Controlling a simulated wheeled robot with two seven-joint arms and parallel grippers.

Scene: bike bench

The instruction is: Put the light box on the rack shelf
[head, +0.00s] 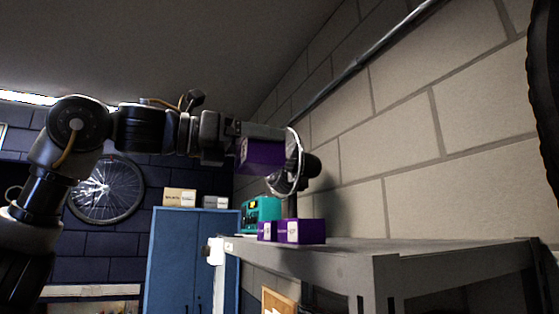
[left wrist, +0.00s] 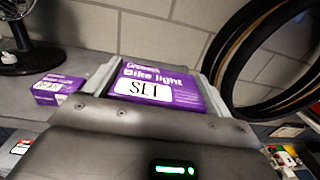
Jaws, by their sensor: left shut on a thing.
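The light box, a purple box with a white label, is in my left gripper (head: 265,134). It hangs below the finger in the head view (head: 261,156). In the left wrist view the box (left wrist: 160,84) reads "Bike light SET" and sits between the two fingers of my left gripper (left wrist: 155,82). The rack shelf (head: 340,260) is a grey surface along the block wall. The held box is above the shelf's far end and apart from it in the head view. My right gripper is in neither view.
Purple boxes (head: 303,231) stand on the shelf's far part; one shows in the left wrist view (left wrist: 58,90). A teal device (head: 262,213) and a fan (head: 290,165) are close by. Black tyres (left wrist: 255,50) hang at the wall. The near shelf looks clear.

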